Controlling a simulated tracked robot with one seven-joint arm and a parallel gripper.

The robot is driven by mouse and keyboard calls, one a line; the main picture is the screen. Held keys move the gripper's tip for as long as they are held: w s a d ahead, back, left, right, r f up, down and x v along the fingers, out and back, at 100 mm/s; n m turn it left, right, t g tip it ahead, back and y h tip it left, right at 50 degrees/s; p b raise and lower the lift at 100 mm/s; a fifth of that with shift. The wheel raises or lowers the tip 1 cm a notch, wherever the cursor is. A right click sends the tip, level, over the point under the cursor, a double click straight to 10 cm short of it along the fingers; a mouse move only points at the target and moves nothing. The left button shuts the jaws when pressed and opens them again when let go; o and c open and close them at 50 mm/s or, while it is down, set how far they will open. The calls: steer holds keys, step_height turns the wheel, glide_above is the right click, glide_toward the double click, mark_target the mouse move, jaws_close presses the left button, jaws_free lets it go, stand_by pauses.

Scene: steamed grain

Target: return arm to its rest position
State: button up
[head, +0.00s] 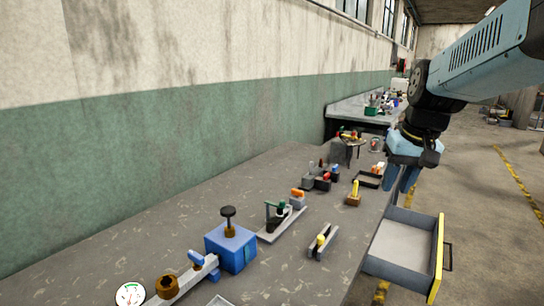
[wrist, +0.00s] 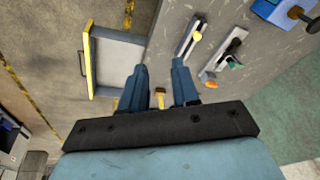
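My gripper (head: 407,180) hangs from the blue arm at the right of the head view, above the right edge of the workbench (head: 120,225). In the wrist view my gripper (wrist: 157,85) shows two blue fingers spread apart with nothing held between them. A small brown block with a yellow handle (head: 353,194) is on the bench, left of the gripper in the head view. Part of it shows beyond the gap between the fingers in the wrist view (wrist: 160,92).
An open, empty drawer (head: 402,246) juts from the bench's right side. A blue box with a dark knob (head: 231,247), levers and small blocks stand along the bench. A second bench (head: 350,108) stands farther back. Floor with yellow lines (head: 517,180) lies right.

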steer(key=s+a+n+t, duration=0.1)
steer(key=s+a+t, duration=0.1)
steer(key=s, duration=0.8)
steer(key=shift+s+a+f+t+h, duration=0.25)
steer(key=shift+a+f+t+h, duration=0.15)
steer(key=shift+a, duration=0.2)
